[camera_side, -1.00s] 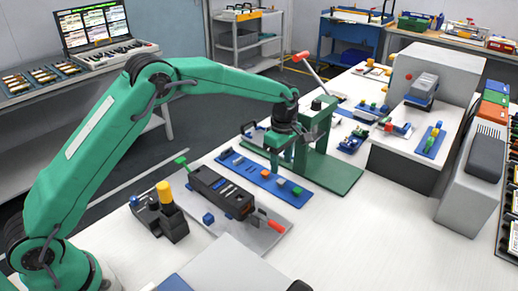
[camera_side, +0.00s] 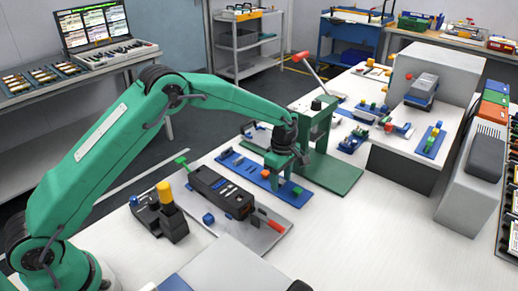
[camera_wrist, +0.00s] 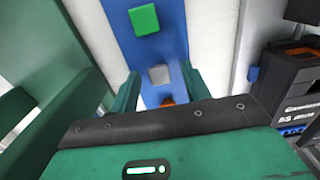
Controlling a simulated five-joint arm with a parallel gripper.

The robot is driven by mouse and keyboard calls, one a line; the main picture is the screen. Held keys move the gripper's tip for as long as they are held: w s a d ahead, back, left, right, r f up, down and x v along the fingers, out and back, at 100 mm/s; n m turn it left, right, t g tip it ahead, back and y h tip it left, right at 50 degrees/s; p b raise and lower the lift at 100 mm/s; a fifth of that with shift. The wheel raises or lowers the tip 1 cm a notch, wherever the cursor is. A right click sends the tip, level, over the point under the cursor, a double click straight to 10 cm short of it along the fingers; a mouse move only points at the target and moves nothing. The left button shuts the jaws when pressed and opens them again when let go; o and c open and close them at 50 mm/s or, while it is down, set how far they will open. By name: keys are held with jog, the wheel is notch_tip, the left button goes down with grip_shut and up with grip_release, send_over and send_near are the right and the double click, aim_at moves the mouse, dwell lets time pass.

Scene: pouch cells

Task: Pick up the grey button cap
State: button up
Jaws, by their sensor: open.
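The grey button cap (camera_wrist: 159,74) sits on a blue strip (camera_wrist: 148,47) in the wrist view, between a green cap (camera_wrist: 145,18) and a partly hidden orange cap (camera_wrist: 167,101). My gripper (camera_wrist: 160,80) is open, with one finger on either side of the grey cap in that view. The side view shows my gripper (camera_side: 284,184) pointing down over the blue strip (camera_side: 232,162), low near its right end. The grey cap is largely hidden behind the fingers there. The green cap (camera_side: 297,191) shows just right of them. I cannot tell the fingers' exact height.
A green press (camera_side: 318,125) on a green base (camera_side: 335,177) stands close behind and right of my gripper. A black device (camera_side: 220,190) lies on a grey plate (camera_side: 266,239) in front of the strip. The white table is clear at front right.

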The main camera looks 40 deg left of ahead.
aim_at(281, 181)
jog(key=shift+c, duration=0.5)
grip_shut()
jog(key=shift+r, duration=0.95)
notch_tip(281, 181, up, 2)
jog(key=shift+r, duration=0.25)
jog(key=s+d+r, duration=0.6)
jog(key=s+d, duration=0.1)
jog(key=d, duration=0.2)
jog(key=shift+s+r, duration=0.3)
jog(key=shift+s, duration=0.05)
jog(key=shift+a, duration=0.1)
